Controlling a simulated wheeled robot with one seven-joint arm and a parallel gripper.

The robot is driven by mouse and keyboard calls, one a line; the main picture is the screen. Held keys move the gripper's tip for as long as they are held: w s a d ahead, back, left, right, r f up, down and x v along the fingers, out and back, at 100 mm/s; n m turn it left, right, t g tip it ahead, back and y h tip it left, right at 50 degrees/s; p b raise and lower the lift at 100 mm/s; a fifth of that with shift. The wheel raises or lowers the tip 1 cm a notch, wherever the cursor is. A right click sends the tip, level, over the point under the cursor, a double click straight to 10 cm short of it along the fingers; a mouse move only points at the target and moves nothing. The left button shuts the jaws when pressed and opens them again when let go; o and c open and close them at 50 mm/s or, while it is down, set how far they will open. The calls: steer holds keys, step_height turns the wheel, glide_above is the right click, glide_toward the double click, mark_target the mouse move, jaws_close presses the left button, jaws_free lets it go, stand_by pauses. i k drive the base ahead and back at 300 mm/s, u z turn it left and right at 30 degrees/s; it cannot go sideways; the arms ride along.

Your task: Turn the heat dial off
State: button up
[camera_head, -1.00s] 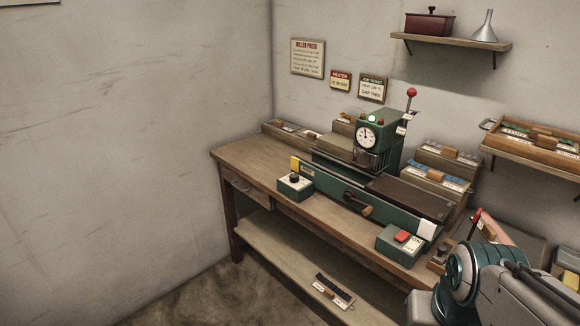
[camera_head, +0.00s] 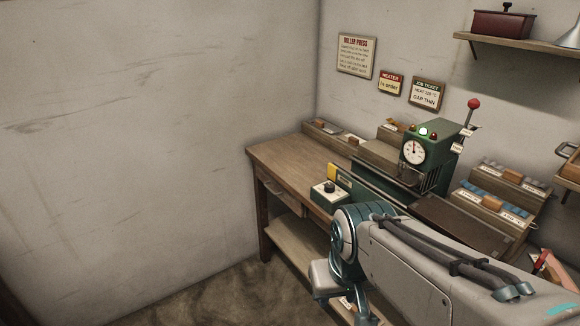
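A small box (camera_head: 325,198) with a pale top and a black knob (camera_head: 329,187) sits near the left front of the wooden bench (camera_head: 285,152). The knob looks like the heat dial, but its marks are too small to read. Behind it stands the green roller press (camera_head: 432,148) with a round white gauge (camera_head: 413,151) and a lit green lamp (camera_head: 424,132). My arm crosses the lower right, its teal joint in front of the bench, right of and below the knob box. My gripper itself does not show.
Wall signs hang behind: a roller press notice (camera_head: 357,57), a heater sign (camera_head: 391,83) reading "in order" and a job ticket (camera_head: 427,94). Card trays (camera_head: 497,198) stand right of the press. A shelf (camera_head: 515,48) is above. Floor left of the bench is clear.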

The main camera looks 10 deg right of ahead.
mark_target(329, 187)
steer(key=z, duration=0.2)
steer(key=i, duration=1)
steer(key=z, duration=0.7)
